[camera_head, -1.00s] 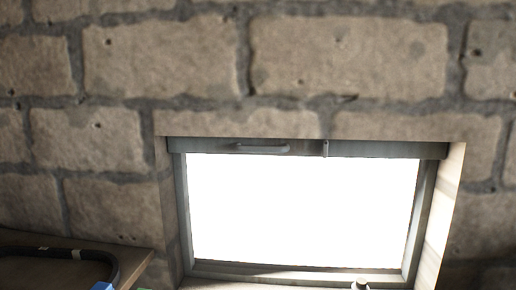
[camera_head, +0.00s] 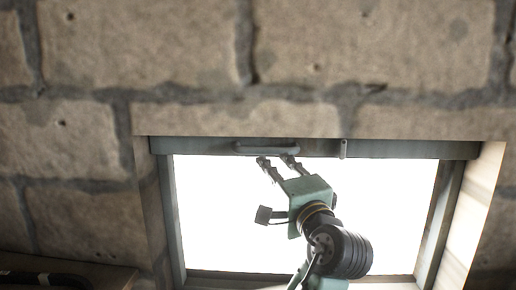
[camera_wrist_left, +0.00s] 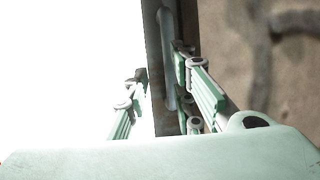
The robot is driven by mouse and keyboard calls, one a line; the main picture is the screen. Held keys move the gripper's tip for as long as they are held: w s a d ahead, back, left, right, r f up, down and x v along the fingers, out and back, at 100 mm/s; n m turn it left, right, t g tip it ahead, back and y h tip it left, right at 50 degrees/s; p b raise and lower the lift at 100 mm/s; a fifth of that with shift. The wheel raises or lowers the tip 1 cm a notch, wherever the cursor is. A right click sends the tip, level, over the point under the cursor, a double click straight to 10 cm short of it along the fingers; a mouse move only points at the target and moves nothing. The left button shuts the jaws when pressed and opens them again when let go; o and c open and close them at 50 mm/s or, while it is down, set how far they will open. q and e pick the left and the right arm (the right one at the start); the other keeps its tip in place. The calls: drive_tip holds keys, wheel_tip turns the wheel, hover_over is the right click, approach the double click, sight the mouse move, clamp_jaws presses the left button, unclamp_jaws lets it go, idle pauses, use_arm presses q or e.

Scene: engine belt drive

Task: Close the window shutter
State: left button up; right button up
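The window shutter (camera_head: 400,149) shows as a dark grey bar across the top of the bright window opening. Its curved grey handle (camera_head: 267,150) is on the left half of the bar. My left gripper (camera_head: 275,161) is raised in front of the window, its fingers apart just below the handle in the head view. In the left wrist view the handle (camera_wrist_left: 169,50) runs up the picture between the open fingers of the gripper (camera_wrist_left: 160,75), closer to the right finger; I cannot tell whether they touch. My right gripper is in neither view.
The grey window frame (camera_head: 452,205) is set in a rough stone wall (camera_head: 180,50). A wooden surface with a dark curved item (camera_head: 45,279) is at the lower left.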

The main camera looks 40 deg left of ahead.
sight(264, 152)
use_arm(q)
drive_tip(key=shift+w+a+r+g+y+p, duration=0.15)
drive_tip(key=shift+a+r+p, duration=0.1)
drive_tip(key=shift+r, duration=0.25)
drive_tip(key=shift+s+a+r+g+y+p, duration=0.15)
drive_tip(key=shift+a+r, duration=0.1)
drive_tip(key=shift+r, duration=0.2)
drive_tip(key=p+x, duration=0.2)
drive_tip(key=x, duration=0.3)
drive_tip(key=shift+w+a+f, duration=0.1)
drive_tip(key=shift+w+a, duration=0.05)
drive_tip(key=shift+w, duration=0.1)
drive_tip(key=shift+w+a, duration=0.35)
drive_tip(key=shift+a, duration=0.15)
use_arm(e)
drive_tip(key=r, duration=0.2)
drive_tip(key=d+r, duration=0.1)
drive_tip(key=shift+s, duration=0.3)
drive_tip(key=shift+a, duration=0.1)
use_arm(q)
clamp_jaws()
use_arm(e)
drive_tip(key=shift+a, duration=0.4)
use_arm(q)
drive_tip(key=shift+f, duration=0.15)
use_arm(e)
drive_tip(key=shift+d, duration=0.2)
